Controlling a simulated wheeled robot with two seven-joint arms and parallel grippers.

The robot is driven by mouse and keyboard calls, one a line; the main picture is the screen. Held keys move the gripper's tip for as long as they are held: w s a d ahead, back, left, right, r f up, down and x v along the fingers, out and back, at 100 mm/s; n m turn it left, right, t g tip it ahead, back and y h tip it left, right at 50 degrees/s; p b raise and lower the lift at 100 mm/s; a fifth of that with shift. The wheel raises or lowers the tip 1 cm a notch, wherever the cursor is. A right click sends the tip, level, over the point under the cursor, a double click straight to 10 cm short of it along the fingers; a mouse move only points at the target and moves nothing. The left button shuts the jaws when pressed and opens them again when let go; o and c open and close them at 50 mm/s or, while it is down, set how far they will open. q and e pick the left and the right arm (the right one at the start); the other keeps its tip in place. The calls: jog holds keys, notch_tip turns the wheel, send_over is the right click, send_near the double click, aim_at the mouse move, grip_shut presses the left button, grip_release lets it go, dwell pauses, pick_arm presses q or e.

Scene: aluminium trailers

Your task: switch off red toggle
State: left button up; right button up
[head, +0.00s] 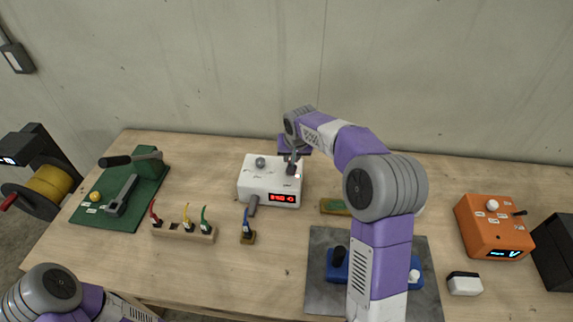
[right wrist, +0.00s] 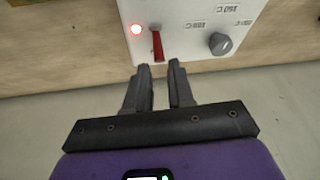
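The white control box (head: 257,185) stands in the middle of the table in the head view; it also shows at the top of the right wrist view (right wrist: 185,15). The red toggle (right wrist: 158,46) sits near the box's edge, beside a lit red lamp (right wrist: 137,29). My right gripper (right wrist: 159,68) is open with a narrow gap, its fingertips just short of the toggle and nothing between them. In the head view my right gripper (head: 292,168) is over the box's right part and hides the toggle. My left gripper is out of view.
A grey knob (right wrist: 220,43) is near the toggle. A metal plate (head: 322,290) lies in front right, and an orange box (head: 480,228) is far right. A wall stands behind.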

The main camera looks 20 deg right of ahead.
jog(key=x, duration=0.6)
jog(key=shift+f, duration=0.25)
jog(key=shift+c, duration=0.5)
grip_shut()
